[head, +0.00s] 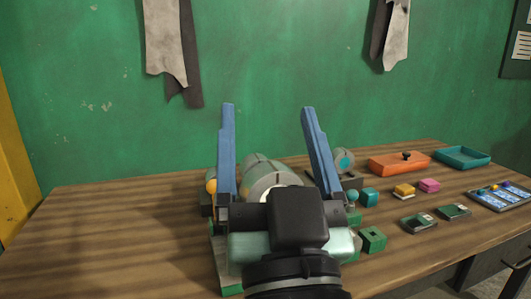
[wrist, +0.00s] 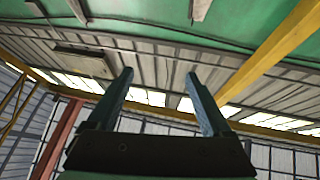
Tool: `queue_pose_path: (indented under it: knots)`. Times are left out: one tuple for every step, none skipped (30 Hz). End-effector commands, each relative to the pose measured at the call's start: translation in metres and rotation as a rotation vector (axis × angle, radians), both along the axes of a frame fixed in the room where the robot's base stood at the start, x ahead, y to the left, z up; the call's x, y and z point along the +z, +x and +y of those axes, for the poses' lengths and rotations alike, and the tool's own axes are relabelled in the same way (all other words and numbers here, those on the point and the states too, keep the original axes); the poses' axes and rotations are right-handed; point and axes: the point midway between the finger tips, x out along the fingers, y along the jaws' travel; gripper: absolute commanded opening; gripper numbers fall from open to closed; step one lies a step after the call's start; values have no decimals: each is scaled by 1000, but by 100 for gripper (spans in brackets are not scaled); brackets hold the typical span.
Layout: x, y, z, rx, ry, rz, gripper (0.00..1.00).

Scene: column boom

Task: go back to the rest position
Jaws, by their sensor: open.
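My gripper (head: 266,112) is in the middle of the head view, with its two blue fingers spread wide and pointing up. Nothing is between the fingers; only the green wall and part of a pale rounded object show behind them. In the wrist view my gripper (wrist: 158,85) is also open and empty, with the ceiling and upper wall beyond it. My gripper hides part of the table's middle.
A wooden table (head: 110,225) is bare on its left. On its right are an orange box (head: 385,167), a teal tray (head: 462,154), a tray of blue items (head: 500,197) and several small blocks. A pale machine (head: 268,178) stands behind my gripper. Cloths (head: 166,40) hang on the wall.

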Motion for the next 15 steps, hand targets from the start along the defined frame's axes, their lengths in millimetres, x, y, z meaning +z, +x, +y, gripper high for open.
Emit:
queue_pose_path:
  knots:
    - [27, -10, 3, -29, -15, -67, 84]
    - [41, -16, 3, -49, -25, -102, 84]
    - [58, -25, 4, -76, -34, -149, 84]
    - [71, -31, 5, -94, -39, -183, 84]
    - [83, -38, 6, -113, -45, -217, 84]
    - [98, -49, 6, -139, -52, -262, 84]
    - [110, -57, 7, -157, -55, -296, 84]
    - [121, -58, 6, -163, -56, -298, 84]
    - [131, -55, 6, -161, -55, -287, 84]
    - [137, -54, 6, -161, -55, -285, 84]
    - [143, -54, 6, -161, -55, -284, 84]
    - [151, -54, 6, -161, -56, -283, 84]
    - [158, -54, 6, -161, -56, -283, 84]
    - [165, -54, 6, -161, -56, -283, 84]
    - [175, -54, 6, -161, -56, -282, 84]
